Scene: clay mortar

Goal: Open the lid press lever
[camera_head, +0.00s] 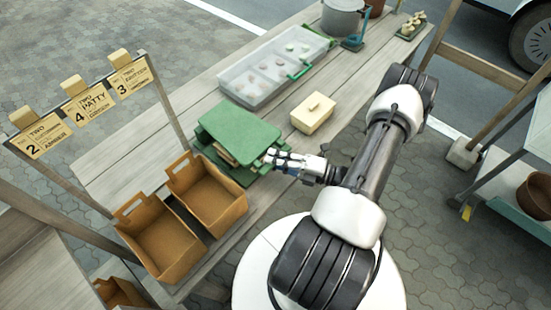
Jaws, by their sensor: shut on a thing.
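A green press-like box (240,132) with a flat lid sits on the wooden table, with layered brown and pale material showing under the lid. A green base or lower plate (240,176) shows beneath it. My gripper (269,157) is at the right corner of this box, shut on a small green part at its edge. The fingers cover most of that part, so I cannot tell its shape or whether it is the lever. The lid lies low over the layers, slightly tilted.
A cream box (313,113) stands just right of the green box. A clear tray with a green handle (272,72) is behind. Two brown bins (205,195) and (160,240) are at front left. A grey pot (342,18) stands at the back.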

